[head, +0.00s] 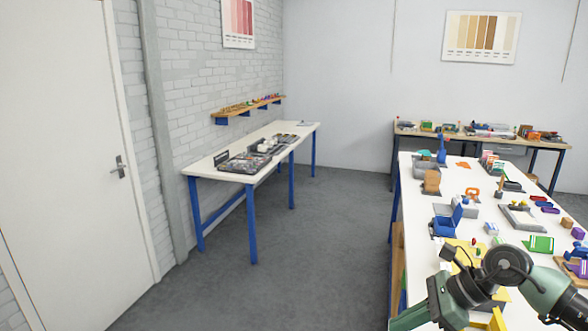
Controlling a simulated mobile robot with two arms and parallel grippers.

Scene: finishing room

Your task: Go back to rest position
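My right arm comes in at the bottom right, with green and dark links bent over the near end of the white workbench (417,240). No fingertips of my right gripper can be made out, and the links hide part of the bench. My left arm and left gripper are out of the picture.
The white workbench holds a blue box (446,224), a brown block (432,182), a green item (539,244) and several other parts. A white table (290,128) with dark trays stands along the brick wall. Another table (405,129) is at the back. A closed door (65,150) is left. Grey floor (320,250) between is clear.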

